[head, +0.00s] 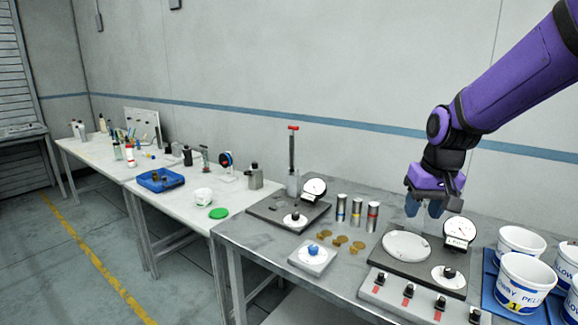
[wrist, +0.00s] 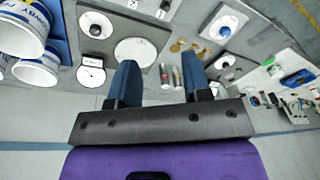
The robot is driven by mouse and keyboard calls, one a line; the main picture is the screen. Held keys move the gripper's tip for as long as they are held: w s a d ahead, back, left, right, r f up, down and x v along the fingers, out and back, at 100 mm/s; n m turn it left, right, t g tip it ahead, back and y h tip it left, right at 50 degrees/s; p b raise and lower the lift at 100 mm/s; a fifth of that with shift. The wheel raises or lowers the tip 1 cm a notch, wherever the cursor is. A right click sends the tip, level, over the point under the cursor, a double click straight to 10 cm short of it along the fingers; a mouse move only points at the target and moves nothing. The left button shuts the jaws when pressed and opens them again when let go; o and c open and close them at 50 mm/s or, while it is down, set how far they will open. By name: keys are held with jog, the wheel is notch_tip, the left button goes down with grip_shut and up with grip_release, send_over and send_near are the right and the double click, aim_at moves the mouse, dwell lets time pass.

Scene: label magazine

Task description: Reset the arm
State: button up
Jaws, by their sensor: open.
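My arm is purple and black and reaches in from the upper right in the head view. My gripper (head: 424,207) hangs above the back of the grey bench, near a round white plate (head: 407,246) on a dark base. In the wrist view its two blue fingers (wrist: 162,80) stand well apart, with nothing between them but the bench beyond. The gripper holds nothing.
A dial gauge (head: 460,231) stands just right of the gripper, and several banded cylinders (head: 356,213) stand to its left. White buckets (head: 523,283) sit on a blue tray at the right. The wall (head: 330,60) is behind; the air above the benches is clear.

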jog(key=s+d+r+t, duration=0.1)
jog(key=s+r, duration=0.3)
jog(key=s, duration=0.7)
jog(key=s+d+r+t, duration=0.1)
jog(key=s+r, duration=0.4)
jog(key=s, duration=0.7)
jog(key=shift+d+r+t+h, duration=0.2)
jog(key=shift+t+h, duration=0.1)
jog(key=shift+t, duration=0.4)
dwell(2.1)
